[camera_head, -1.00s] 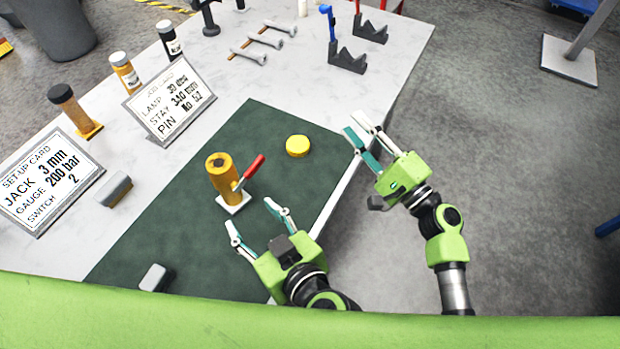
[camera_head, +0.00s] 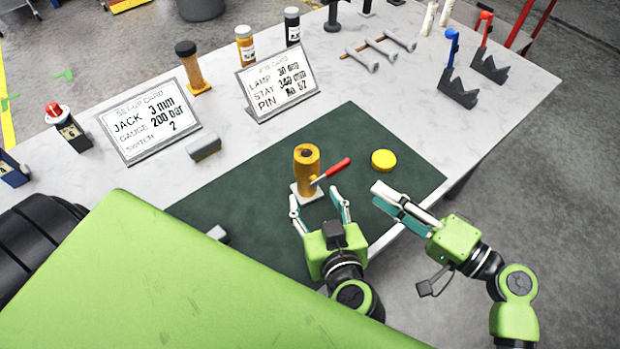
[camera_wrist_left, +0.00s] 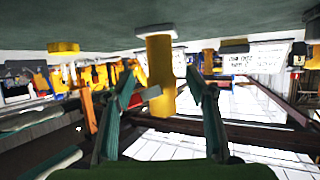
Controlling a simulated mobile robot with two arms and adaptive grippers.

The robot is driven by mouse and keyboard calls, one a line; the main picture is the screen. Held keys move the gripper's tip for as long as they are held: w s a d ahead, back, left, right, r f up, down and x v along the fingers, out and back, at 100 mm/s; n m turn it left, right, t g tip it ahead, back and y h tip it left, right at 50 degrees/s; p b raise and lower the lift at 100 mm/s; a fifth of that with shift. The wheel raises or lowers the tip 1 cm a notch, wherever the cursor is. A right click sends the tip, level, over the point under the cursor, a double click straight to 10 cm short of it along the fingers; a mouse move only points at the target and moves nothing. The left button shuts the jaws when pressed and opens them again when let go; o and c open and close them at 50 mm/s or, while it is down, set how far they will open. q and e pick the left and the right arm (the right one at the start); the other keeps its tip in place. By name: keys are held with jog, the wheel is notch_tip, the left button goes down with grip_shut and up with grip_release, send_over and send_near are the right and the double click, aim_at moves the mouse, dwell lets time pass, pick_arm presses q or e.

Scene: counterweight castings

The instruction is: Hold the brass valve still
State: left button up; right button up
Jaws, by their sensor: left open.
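The brass valve (camera_head: 307,160) stands upright on a small pale base plate on the green mat (camera_head: 255,200). Its red-handled lever (camera_head: 335,168) points to the right. My left gripper (camera_head: 316,203) is open in front of the valve, near its base. In the left wrist view the valve (camera_wrist_left: 160,75) appears inverted, between the two spread fingers (camera_wrist_left: 163,92); I cannot tell whether either finger touches it. My right gripper (camera_head: 377,195) is at the mat's right front edge, apart from the valve. Its two fingers overlap in the view, so its opening is unclear.
A yellow disc (camera_head: 383,160) lies right of the valve. A grey block (camera_head: 204,147), a setup card (camera_head: 150,120) and a job card (camera_head: 277,82) are to the left and behind. Bolts (camera_head: 382,48) and dark notched stands (camera_head: 458,92) stand farther back. Bare mat lies left of the valve.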

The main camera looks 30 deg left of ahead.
aim_at(309, 186)
pick_arm(q)
jog(key=x, duration=0.8)
jog(key=shift+w+a+f, duration=0.15)
jog(key=shift+w+f, duration=0.05)
grip_shut()
pick_arm(e)
jog(key=shift+f+m, duration=0.15)
jog(key=shift+m, duration=0.15)
grip_shut()
jog(key=f+m+t, duration=0.1)
jog(key=m, duration=0.4)
jog(key=s+f+m+t+y, duration=0.1)
jog(key=f+m+t, duration=0.1)
jog(key=m, duration=0.4)
jog(key=s+f+m+t, duration=0.1)
jog(key=f+m+t, duration=0.1)
jog(key=m, duration=0.4)
jog(key=shift+a+f, duration=0.15)
jog(key=shift+a, duration=0.1)
jog(key=shift+d+f+m+t, duration=0.1)
jog(key=shift+f+m+t, duration=0.15)
jog(key=shift+m+t, duration=0.4)
